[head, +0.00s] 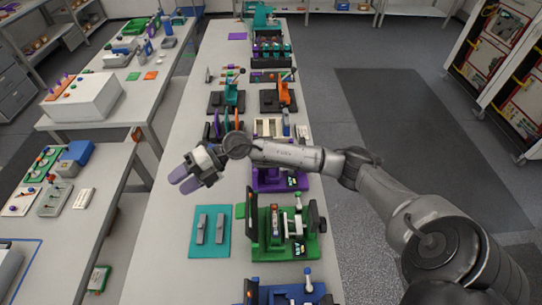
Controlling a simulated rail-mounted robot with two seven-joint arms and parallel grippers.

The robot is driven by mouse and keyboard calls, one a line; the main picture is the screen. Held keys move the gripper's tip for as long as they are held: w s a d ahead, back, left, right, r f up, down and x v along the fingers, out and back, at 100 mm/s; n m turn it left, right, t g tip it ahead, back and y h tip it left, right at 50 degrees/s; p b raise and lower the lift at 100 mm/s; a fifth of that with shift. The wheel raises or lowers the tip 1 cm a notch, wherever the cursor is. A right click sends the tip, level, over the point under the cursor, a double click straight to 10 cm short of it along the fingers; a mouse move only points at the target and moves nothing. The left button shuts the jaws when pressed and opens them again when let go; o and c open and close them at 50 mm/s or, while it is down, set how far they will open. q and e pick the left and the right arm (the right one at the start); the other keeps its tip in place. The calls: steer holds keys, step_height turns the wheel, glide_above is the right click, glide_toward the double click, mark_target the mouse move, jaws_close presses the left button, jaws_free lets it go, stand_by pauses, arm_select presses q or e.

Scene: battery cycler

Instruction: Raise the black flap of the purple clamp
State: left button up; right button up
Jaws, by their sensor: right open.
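The purple clamp (268,181) stands on the long white table, just behind the green clamp. My right forearm passes over it and hides its upper part, so I cannot make out its black flap or how the flap stands. My right gripper (183,180) is to the left of the purple clamp, over the table's left side. Its two fingers are apart with nothing between them, and it is clear of the clamp. My left gripper is not in view.
The green clamp (286,246) and a blue clamp (285,293) stand nearer. A teal mat (222,245) with two grey bars lies left of the green clamp. Teal (229,95) and orange (284,92) devices stand farther back. The table's left strip is mostly bare.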

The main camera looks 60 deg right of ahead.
steer(key=w+d+f+g+h+b, duration=0.1)
steer(key=d+f+g+h+b, duration=0.25)
steer(key=d, duration=0.75)
steer(key=s+d+r+m+g+h+b, duration=0.1)
steer(key=s+d+m+g+h+b, duration=0.3)
steer(key=d, duration=0.7)
steer(key=s+d+m+t+h, duration=0.1)
steer(key=s+d+h, duration=0.35)
steer(key=d, duration=0.75)
steer(key=shift+h, duration=0.7)
steer(key=f, duration=0.3)
steer(key=w+f, duration=0.1)
steer(key=f, duration=0.3)
steer(key=w+f, duration=0.1)
steer(key=f, duration=0.3)
steer(key=shift+a+f, duration=0.1)
steer(key=shift+a, duration=0.05)
steer(key=shift+f, duration=0.7)
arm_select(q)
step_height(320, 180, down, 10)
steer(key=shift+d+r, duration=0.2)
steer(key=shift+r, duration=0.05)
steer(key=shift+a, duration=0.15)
arm_select(e)
jaws_close()
